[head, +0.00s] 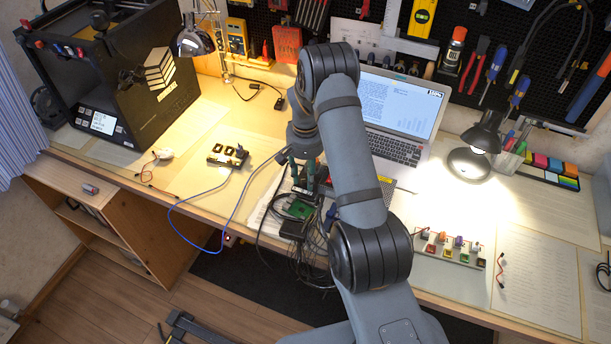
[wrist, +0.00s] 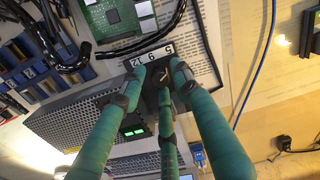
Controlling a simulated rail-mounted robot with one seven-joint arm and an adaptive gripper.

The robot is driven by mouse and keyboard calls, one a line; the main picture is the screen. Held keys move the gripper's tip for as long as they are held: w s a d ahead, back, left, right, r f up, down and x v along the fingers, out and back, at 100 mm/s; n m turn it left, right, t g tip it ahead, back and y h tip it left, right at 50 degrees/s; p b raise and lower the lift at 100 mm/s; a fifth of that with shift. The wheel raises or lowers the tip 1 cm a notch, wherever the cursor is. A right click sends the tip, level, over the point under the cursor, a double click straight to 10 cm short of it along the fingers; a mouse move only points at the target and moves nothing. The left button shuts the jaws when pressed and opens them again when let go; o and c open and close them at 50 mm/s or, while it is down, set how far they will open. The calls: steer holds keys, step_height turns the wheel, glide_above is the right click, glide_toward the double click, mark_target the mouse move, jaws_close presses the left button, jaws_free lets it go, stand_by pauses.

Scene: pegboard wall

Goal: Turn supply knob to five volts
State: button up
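In the wrist view, the supply is a grey perforated box (wrist: 85,118) with a small lit green display (wrist: 133,132). My gripper (wrist: 158,80) has three teal fingers with tips around the knob. Whether they touch it is unclear. In the head view, my gripper (head: 298,168) is over the desk, partly behind my arm, and the supply is mostly hidden.
A green circuit board (head: 300,208) and a tangle of black cables (head: 313,250) lie near the desk's front edge. A laptop (head: 400,115) stands behind my arm. A small module (head: 228,155) with a blue wire is to the left. A lamp (head: 485,130) stands at right.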

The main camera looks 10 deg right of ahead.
mark_target(306, 179)
steer(key=shift+o, duration=0.5)
steer(key=shift+w+r, duration=0.1)
steer(key=shift+r, duration=3.9)
